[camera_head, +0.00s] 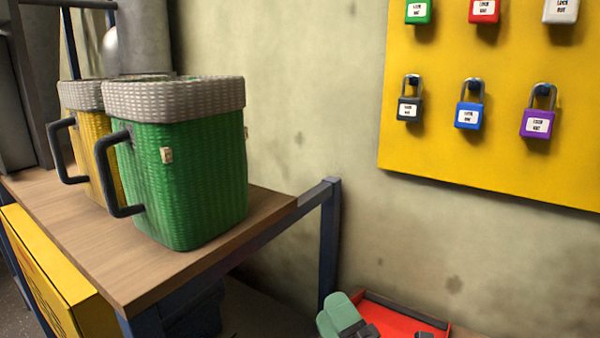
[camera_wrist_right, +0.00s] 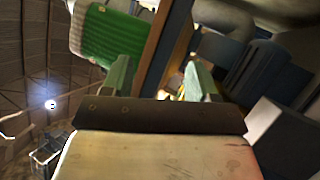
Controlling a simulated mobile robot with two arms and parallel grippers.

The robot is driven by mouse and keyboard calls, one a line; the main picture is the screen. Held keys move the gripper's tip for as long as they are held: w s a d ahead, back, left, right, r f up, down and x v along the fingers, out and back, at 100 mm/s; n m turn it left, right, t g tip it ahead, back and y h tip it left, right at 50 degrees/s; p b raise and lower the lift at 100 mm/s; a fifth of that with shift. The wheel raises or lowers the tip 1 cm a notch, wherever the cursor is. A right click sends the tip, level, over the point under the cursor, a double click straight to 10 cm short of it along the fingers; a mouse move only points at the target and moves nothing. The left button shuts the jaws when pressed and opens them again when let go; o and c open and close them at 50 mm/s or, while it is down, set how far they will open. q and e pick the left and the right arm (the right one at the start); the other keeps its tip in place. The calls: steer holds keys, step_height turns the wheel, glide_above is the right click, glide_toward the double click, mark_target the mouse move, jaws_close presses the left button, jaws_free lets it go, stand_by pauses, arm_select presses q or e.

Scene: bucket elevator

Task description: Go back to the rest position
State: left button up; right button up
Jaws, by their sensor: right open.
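My right gripper (camera_head: 380,322) shows at the bottom edge of the head view, with green finger pads partly cut off by the frame. In the right wrist view its two green fingers stand well apart, and the gripper (camera_wrist_right: 160,80) is open with nothing held between them. In the head view it is in front of and below the right end of the wooden table, apart from the baskets. My left gripper is not in view.
A green basket (camera_head: 195,170) with a dark handle stands on the wooden table (camera_head: 75,235), with a yellow basket (camera_head: 92,140) beside it. A yellow padlock board (camera_head: 440,150) hangs on the wall.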

steer(key=s+d+f+m+g+h, duration=0.4)
steer(key=d+f+m+g+h, duration=0.2)
steer(key=d+f+m+h, duration=0.75)
steer(key=s+d+f+m+g+y, duration=0.2)
steer(key=s+f+m+g, duration=0.95)
steer(key=s, duration=0.65)
step_height(320, 180, down, 21)
steer(key=s+n+p, duration=0.2)
steer(key=p, duration=0.8)
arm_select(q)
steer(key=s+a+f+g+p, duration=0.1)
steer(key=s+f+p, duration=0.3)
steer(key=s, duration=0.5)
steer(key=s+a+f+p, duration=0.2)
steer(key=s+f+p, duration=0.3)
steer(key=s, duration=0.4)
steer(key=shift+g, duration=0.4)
arm_select(e)
steer(key=s+d+f, duration=0.1)
steer(key=s, duration=0.6)
steer(key=s+d+f+g, duration=0.1)
steer(key=s, duration=0.6)
steer(key=shift+d+f, duration=0.3)
steer(key=shift+d, duration=0.05)
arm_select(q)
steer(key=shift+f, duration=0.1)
